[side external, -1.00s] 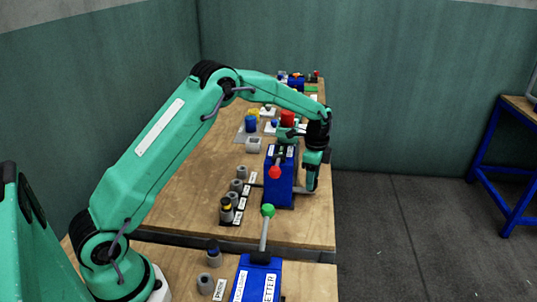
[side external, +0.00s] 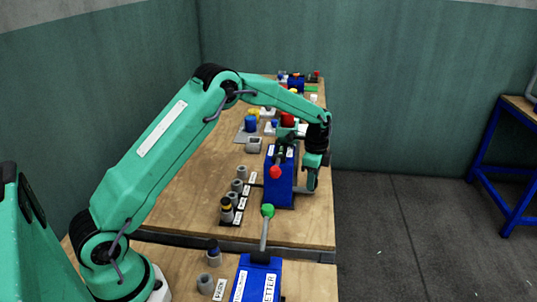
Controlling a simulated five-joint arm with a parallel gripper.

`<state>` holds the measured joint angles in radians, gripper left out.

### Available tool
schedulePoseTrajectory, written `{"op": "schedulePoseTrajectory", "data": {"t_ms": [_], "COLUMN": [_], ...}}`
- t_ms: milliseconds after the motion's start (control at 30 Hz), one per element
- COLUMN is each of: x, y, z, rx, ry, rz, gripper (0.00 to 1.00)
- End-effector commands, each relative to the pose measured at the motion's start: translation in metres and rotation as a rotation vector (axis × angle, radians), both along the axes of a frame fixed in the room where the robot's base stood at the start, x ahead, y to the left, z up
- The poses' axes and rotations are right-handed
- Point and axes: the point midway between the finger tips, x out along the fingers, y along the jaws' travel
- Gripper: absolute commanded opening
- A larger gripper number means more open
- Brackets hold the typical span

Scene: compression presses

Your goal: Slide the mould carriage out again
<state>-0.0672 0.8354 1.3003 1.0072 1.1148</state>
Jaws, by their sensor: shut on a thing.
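A blue press (side external: 279,185) with white labels stands near the right edge of the far table. Its lever ends in a red knob (side external: 275,172). My gripper (side external: 312,187) points down just right of this press, beyond its body. It is shut on the outer end of a small grey part, the mould carriage (side external: 301,189), which juts from the press's right side low down. My fingers hide most of the carriage, so how far it is out cannot be told.
A second blue press (side external: 258,280) with a green-knobbed lever (side external: 267,211) stands on the near table. Several grey cylinders and labels line the left of the far press. More presses and coloured parts stand farther back. Open floor lies to the right.

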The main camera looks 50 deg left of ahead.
Motion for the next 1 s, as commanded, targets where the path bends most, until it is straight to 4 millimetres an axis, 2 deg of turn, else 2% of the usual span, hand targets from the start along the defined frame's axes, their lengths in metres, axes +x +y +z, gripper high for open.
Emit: {"op": "schedulePoseTrajectory", "data": {"t_ms": [1000], "x": [0.064], "y": [0.058], "z": [0.001], "rx": [0.001], "ry": [-0.008], "rz": [-0.002], "gripper": [0.0]}}
